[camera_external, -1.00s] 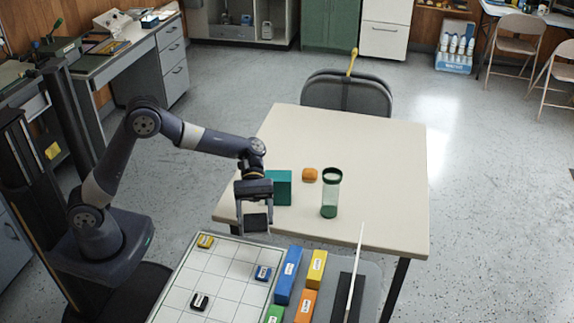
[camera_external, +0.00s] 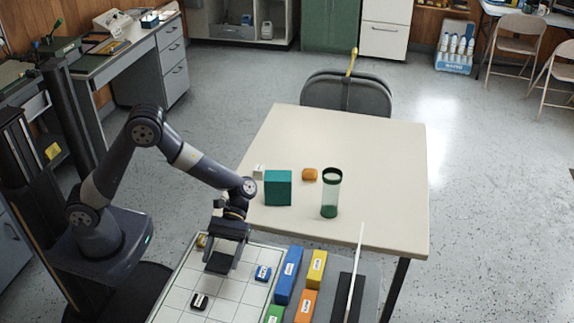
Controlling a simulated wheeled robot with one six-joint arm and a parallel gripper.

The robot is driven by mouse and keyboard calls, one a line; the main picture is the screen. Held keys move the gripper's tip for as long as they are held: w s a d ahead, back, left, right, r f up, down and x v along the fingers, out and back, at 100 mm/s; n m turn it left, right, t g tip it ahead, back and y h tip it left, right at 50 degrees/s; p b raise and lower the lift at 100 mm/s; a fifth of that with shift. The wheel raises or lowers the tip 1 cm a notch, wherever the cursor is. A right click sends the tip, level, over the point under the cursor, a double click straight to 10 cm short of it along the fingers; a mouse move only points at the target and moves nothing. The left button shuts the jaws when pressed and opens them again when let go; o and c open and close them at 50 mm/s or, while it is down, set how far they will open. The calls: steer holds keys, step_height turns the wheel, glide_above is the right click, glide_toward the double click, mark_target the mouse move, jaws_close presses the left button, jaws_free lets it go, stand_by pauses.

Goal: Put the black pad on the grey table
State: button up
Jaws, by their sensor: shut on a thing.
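My gripper (camera_external: 224,248) is shut on the black pad (camera_external: 219,264), a small flat dark square held at its lower end. The pad is over the white gridded board (camera_external: 232,290) on the near grey table (camera_external: 372,285). I cannot tell whether the pad touches the board or hangs just above it. The grey table's top shows mostly at its right side; the board and blocks cover much of the rest.
The cream table (camera_external: 380,150) behind holds a teal box (camera_external: 278,188), a green-lidded jar (camera_external: 331,195) and a white cube (camera_external: 258,172).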

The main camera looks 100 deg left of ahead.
mark_target(225, 270)
steer(key=shift+f, duration=3.5)
steer(key=shift+f+b, duration=0.2)
steer(key=shift+b, duration=0.15)
steer(key=o, duration=1)
steer(key=shift+r, duration=0.1)
steer(key=shift+a+r, duration=0.1)
steer(key=shift+r, duration=0.1)
steer(key=v, duration=1.1)
steer(key=shift+a+r, duration=0.15)
steer(key=shift+a, duration=0.2)
